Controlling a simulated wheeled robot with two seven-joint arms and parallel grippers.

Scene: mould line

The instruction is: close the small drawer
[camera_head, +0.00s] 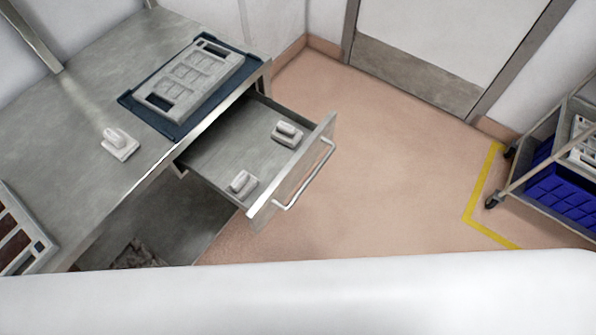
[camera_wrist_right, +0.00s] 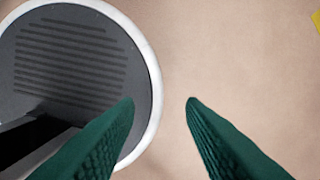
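The small drawer (camera_head: 220,160) is pulled well out from under the steel table, in the head view. Its front panel (camera_head: 290,175) carries a silver bar handle (camera_head: 307,177) on the outer side. Two small pale blocks with raised grips lie in the drawer, one near the back side (camera_head: 287,133) and one near the front side (camera_head: 243,183). My left gripper is in neither view.
The steel table (camera_head: 75,115) holds a blue mat (camera_head: 200,118) with a pale mould tray (camera_head: 190,80), plus another small block (camera_head: 119,144). A trolley with a blue crate (camera_head: 562,185) stands at right beside yellow floor tape (camera_head: 482,190). The floor (camera_head: 400,170) before the drawer is clear.

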